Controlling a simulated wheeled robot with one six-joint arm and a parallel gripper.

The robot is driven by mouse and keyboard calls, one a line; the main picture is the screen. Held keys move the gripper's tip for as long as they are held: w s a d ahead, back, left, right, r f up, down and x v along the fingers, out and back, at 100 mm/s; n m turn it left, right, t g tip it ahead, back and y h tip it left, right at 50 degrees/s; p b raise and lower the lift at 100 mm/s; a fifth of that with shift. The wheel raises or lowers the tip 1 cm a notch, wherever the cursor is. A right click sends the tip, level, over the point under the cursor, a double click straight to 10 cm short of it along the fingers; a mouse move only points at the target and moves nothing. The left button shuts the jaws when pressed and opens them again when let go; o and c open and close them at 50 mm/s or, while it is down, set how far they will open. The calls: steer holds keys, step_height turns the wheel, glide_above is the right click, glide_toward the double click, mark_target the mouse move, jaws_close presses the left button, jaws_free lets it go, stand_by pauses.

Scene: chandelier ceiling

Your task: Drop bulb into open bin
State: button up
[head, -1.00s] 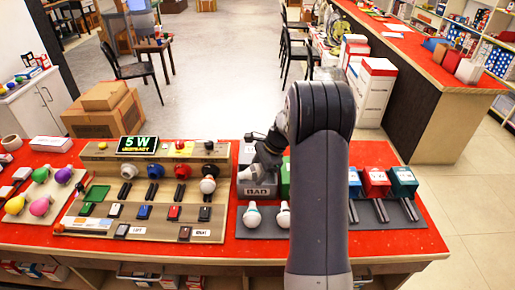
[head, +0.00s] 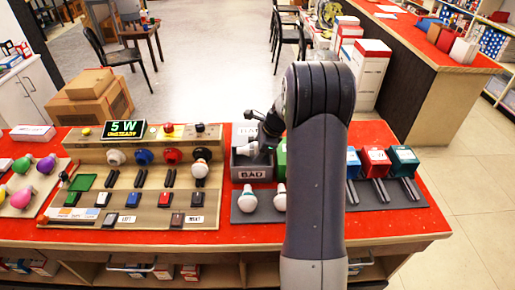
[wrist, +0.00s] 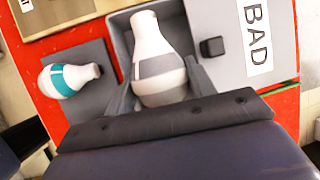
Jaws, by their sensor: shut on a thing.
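My gripper (wrist: 160,95) is shut on a white bulb with a grey band (wrist: 157,62), seen close up in the wrist view. In the head view the held bulb (head: 248,149) shows at the upper opening of the grey bin marked BAD (head: 254,174), with my gripper (head: 262,143) at its right side. The open grey bin (wrist: 228,65) lies behind and around the bulb in the wrist view. I cannot tell how deep the bulb sits in it. My arm hides part of the bins to the right.
Two white bulbs (head: 279,197) rest on a grey mat before the bin; one with a teal band (wrist: 68,78) shows in the wrist view. A tester board (head: 145,215) with a lit display (head: 124,131) stands left. Red and teal boxes (head: 404,160) stand right.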

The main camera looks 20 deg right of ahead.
steer(key=shift+f, duration=0.45)
steer(key=o, duration=1)
steer(key=shift+o, duration=0.6)
steer(key=shift+s, duration=0.1)
steer(key=b+v, duration=0.1)
steer(key=v, duration=1)
steer(key=shift+w, duration=0.2)
